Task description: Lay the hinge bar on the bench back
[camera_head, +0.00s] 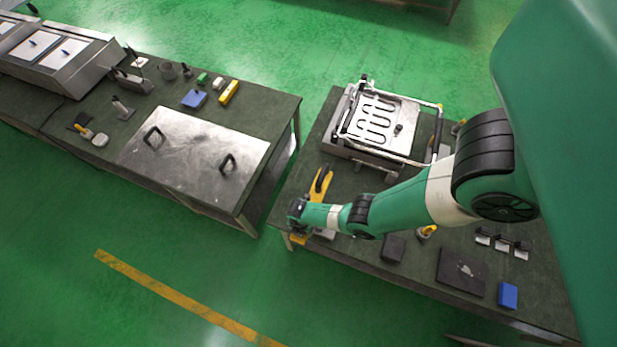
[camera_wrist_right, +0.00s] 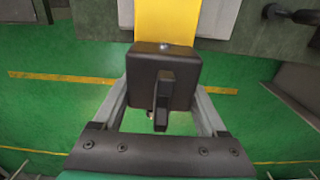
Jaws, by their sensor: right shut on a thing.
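My right gripper (camera_head: 297,211) is at the near left edge of the right bench (camera_head: 345,245). In the right wrist view the gripper (camera_wrist_right: 162,105) has its two fingers on either side of a black block (camera_wrist_right: 150,75) and is shut on it. A yellow strip (camera_wrist_right: 168,18) runs on from the block; yellow also shows beside the gripper in the head view (camera_head: 318,192). I cannot tell for sure whether this is the hinge bar. A metal heating unit (camera_head: 374,120) with a looped element and a tubular frame (camera_head: 402,96) sits at the bench back. My left gripper is not in view.
Dark blocks (camera_head: 393,247), a dark plate (camera_head: 460,272), a blue box (camera_head: 508,295) and small metal brackets (camera_head: 502,245) lie along the right bench. The left bench holds a steel plate with two handles (camera_head: 190,150) and small tools. Green floor separates the benches.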

